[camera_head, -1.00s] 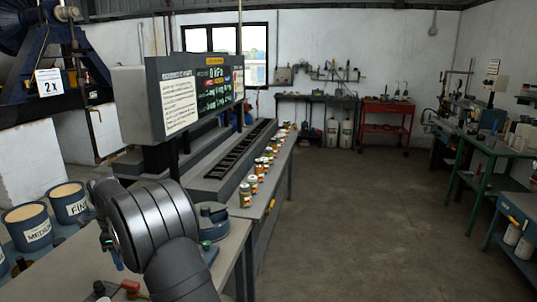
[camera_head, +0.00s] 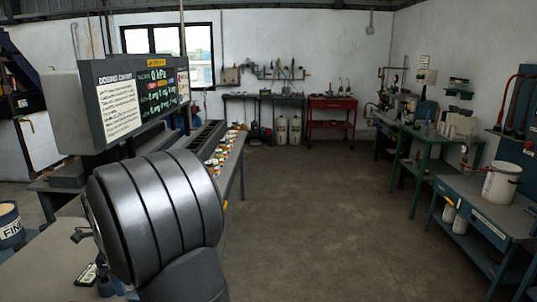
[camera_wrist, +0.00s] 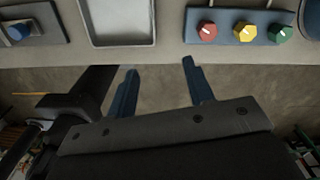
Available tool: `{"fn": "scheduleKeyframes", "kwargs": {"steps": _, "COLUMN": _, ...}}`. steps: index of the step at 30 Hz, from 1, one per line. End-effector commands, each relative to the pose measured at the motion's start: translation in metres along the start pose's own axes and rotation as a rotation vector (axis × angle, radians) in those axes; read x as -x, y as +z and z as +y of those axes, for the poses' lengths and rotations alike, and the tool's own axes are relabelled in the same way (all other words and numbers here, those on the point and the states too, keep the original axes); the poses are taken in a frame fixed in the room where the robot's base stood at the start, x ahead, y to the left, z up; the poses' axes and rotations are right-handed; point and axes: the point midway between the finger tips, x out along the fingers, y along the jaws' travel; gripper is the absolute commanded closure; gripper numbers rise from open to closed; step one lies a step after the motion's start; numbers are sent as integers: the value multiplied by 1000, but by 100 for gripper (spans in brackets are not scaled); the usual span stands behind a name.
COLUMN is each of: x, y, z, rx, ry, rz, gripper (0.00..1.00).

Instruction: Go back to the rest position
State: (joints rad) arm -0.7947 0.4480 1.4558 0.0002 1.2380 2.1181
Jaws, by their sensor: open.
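My gripper (camera_wrist: 160,82) shows in the wrist view with its two blue fingers spread apart. It is open and nothing is between the fingers. In the head view my dark arm fills the lower left foreground, and the gripper itself cannot be made out clearly there.
On the bench are a metal tray (camera_wrist: 118,22), a panel with red, yellow and green knobs (camera_wrist: 240,28) and a blue knob (camera_wrist: 18,31). A display board (camera_head: 140,95) stands at left. Blue bench (camera_head: 485,205) and white bucket (camera_head: 500,182) stand right. The middle floor is clear.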

Motion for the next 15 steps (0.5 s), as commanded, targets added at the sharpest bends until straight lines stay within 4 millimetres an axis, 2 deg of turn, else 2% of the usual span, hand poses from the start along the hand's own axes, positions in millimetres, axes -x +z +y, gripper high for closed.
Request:
{"fn": "scheduleKeyframes", "kwargs": {"steps": 3, "x": -1, "y": -21, "z": 13, "rx": -41, "ry": -1, "rz": -1, "gripper": 52}}
{"fn": "scheduleKeyframes", "kwargs": {"steps": 12, "x": -9, "y": -69, "z": 48, "rx": -139, "ry": -1, "rz": 0, "gripper": 52}}
{"fn": "scheduleKeyframes", "kwargs": {"steps": 15, "x": -21, "y": -49, "z": 50, "rx": -133, "ry": 3, "rz": 2, "gripper": 52}}
